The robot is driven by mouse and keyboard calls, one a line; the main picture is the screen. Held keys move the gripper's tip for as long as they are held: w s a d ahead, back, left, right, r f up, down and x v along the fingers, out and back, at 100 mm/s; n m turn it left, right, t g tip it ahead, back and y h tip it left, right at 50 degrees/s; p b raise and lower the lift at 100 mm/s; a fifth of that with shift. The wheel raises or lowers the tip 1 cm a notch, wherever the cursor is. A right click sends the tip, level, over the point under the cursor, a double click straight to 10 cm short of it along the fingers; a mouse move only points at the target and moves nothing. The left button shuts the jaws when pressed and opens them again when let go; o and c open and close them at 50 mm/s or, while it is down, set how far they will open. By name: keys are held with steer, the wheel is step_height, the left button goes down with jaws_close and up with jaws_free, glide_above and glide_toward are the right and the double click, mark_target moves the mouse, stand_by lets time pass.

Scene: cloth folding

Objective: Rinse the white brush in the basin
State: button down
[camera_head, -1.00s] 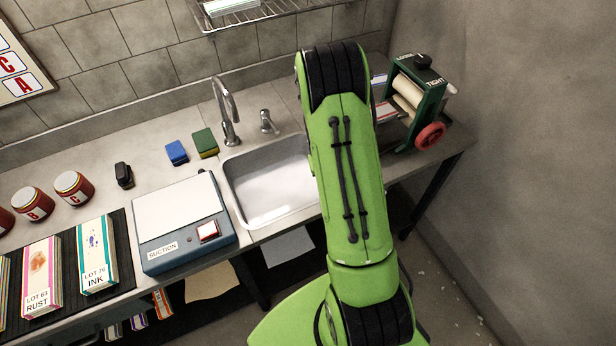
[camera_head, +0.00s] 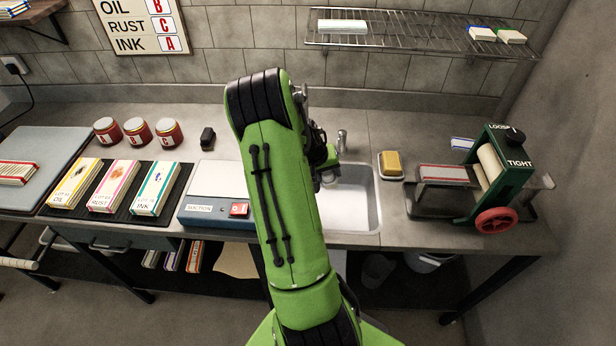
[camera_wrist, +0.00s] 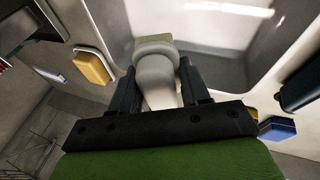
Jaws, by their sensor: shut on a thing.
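My gripper (camera_wrist: 158,90) is shut on the white brush (camera_wrist: 155,65), whose pale, rounded body stands between the two black fingers in the wrist view. In the head view my gripper (camera_head: 326,168) shows at the left part of the basin, partly behind my green arm; the brush is not clear there. The grey metal basin (camera_head: 362,212) is set in the counter, its left side hidden by my arm. Its inside (camera_wrist: 205,28) lies beyond the brush in the wrist view. I cannot tell whether the brush touches the basin or any water.
A yellow sponge (camera_head: 391,163) on a white dish sits right of the basin. A blue sponge (camera_wrist: 277,126) shows in the wrist view. A green roller press (camera_head: 500,175) stands at the right. The suction box (camera_head: 215,190) is left of the basin, with a wire rack (camera_head: 420,38) above.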

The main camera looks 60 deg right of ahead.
steer(key=shift+w, duration=0.15)
step_height(320, 180, down, 12)
steer(key=b, duration=0.9)
steer(key=shift+b, duration=0.4)
